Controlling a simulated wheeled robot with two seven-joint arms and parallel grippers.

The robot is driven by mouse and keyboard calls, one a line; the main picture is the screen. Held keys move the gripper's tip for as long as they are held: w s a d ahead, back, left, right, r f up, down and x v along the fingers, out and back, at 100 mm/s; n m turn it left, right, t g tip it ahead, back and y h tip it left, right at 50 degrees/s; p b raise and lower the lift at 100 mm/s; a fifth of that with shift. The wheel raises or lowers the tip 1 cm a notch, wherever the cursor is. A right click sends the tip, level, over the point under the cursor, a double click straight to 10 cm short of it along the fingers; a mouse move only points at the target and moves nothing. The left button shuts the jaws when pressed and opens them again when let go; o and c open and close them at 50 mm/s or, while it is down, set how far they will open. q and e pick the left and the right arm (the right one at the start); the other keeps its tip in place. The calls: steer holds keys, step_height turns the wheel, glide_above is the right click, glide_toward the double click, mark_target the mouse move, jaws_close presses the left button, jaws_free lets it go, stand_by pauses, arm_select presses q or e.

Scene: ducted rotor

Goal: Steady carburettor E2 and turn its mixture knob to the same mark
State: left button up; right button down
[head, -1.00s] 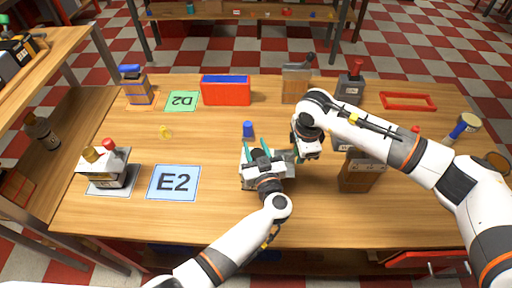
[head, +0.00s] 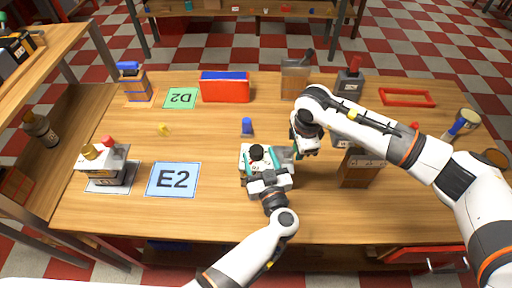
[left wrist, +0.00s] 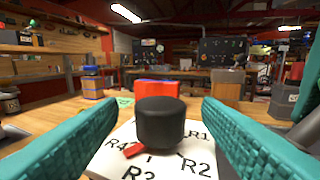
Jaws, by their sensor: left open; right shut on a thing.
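The carburettor (head: 283,154) stands mid-table, with a white marked top face and a grey side part. Its black knob (head: 256,152) also shows large in the left wrist view (left wrist: 160,122). A red pointer (left wrist: 133,151) sticks out from the knob toward the lower left, near the R4 mark. R1, R2 and R3 also show. My left gripper (head: 258,162) is open, its teal fingers on either side of the knob and apart from it. My right gripper (head: 296,148) is shut on the carburettor's right side, its fingertips partly hidden.
A blue E2 card (head: 173,180) lies left of the carburettor. A second unit with yellow and red knobs (head: 104,166) stands at the far left. A blue peg (head: 247,127) and a red-blue box (head: 225,88) are behind. A brown block (head: 359,170) stands at right.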

arm_select(q)
steer(key=shift+v, duration=1.25)
